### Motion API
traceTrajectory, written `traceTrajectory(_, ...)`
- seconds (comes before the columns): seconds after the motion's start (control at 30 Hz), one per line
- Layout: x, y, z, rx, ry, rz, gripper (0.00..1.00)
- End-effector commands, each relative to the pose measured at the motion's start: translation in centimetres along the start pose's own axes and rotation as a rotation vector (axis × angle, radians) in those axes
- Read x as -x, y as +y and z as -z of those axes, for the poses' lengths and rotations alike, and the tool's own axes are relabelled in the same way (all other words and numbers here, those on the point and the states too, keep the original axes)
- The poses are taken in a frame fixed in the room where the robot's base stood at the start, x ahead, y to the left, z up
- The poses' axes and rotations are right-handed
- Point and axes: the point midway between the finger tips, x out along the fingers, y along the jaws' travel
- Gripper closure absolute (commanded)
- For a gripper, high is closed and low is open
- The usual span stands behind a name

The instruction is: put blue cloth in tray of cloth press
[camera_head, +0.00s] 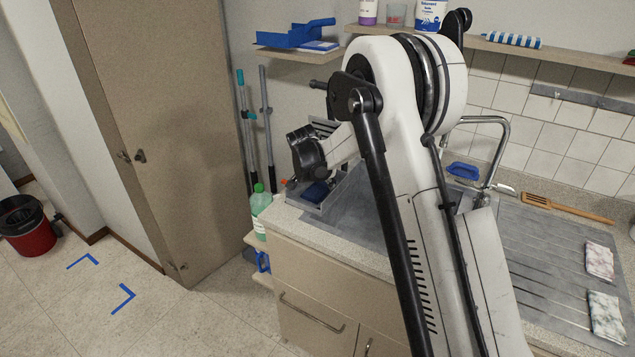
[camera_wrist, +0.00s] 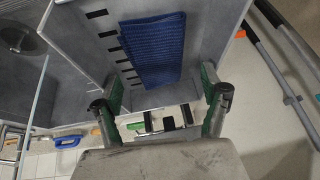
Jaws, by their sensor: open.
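The blue cloth (camera_wrist: 155,48) lies flat on a grey slotted surface that looks like the tray of the cloth press (camera_wrist: 100,40). In the head view a dark blue patch, likely the cloth (camera_head: 315,193), shows in the grey box at the left end of the counter. My gripper (camera_wrist: 160,88) is open and empty, its green-sided fingers spread at the tray's near edge. The cloth's near edge lies close to the gap between the fingers, apparently not gripped. In the head view my wrist hides the fingers and part of the press.
The sink (camera_head: 365,215) lies right of the press. A drainboard (camera_head: 545,265) holds two patterned cloths (camera_head: 603,285). A shelf (camera_head: 480,43) runs above the counter. A green bottle (camera_head: 260,210) and poles (camera_head: 266,130) stand left of the counter. A red bucket (camera_head: 30,232) is on the floor.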

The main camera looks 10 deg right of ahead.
Motion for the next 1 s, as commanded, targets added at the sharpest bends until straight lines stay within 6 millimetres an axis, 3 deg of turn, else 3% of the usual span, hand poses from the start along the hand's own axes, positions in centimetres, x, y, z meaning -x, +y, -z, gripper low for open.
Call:
traceTrajectory(0.17,1.4,0.0,0.1,0.001,0.000,0.000,0.24)
traceTrajectory(0.7,10.3,0.0,0.1,0.001,0.000,0.001,0.24)
traceTrajectory(1.0,12.9,0.3,0.1,0.008,-0.001,0.004,0.24)
